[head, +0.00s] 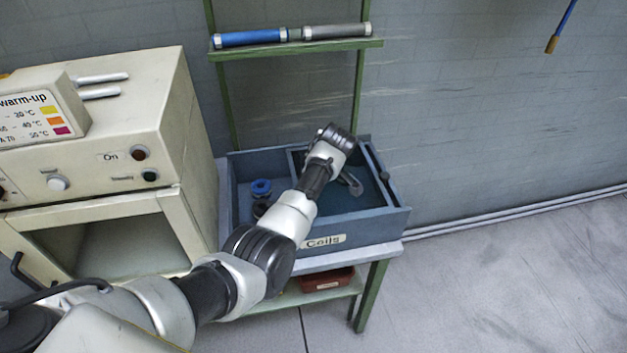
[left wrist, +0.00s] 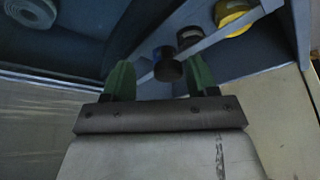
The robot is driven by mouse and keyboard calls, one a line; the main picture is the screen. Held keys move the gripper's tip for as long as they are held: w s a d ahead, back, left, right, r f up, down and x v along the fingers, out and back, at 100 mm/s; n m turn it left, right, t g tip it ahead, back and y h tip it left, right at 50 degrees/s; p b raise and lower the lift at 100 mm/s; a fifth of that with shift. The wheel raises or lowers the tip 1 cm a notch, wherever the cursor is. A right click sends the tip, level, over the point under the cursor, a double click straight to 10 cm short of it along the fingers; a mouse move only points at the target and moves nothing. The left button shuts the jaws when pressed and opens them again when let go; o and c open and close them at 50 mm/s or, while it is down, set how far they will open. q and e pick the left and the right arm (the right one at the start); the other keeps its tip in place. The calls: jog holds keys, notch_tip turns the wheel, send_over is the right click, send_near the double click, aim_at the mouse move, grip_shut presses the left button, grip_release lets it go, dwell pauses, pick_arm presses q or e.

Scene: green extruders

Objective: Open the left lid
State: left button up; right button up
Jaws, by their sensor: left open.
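A blue box labelled "Coils" (head: 368,229) stands on a small table, divided into a left and a right compartment. My left arm reaches over it and hides part of the left compartment. In the left wrist view, my left gripper (left wrist: 160,77) is open, with green fingers apart. The left lid's outline is hard to make out. My right gripper is not in view.
A blue coil (head: 261,187) lies in the left compartment; a yellow coil (left wrist: 234,16) shows in the wrist view. A cream oven (head: 165,120) stands close left of the box. A green shelf (head: 300,48) with tubes is behind. Floor at right is clear.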

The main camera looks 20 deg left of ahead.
pick_arm(q)
jog(key=b+v, duration=0.1)
jog(key=v, duration=0.9)
jog(key=shift+d+r+b, duration=0.25)
jog(key=shift+r+b, duration=0.05)
jog(key=shift+b, duration=0.1)
jog(key=shift+f, duration=0.1)
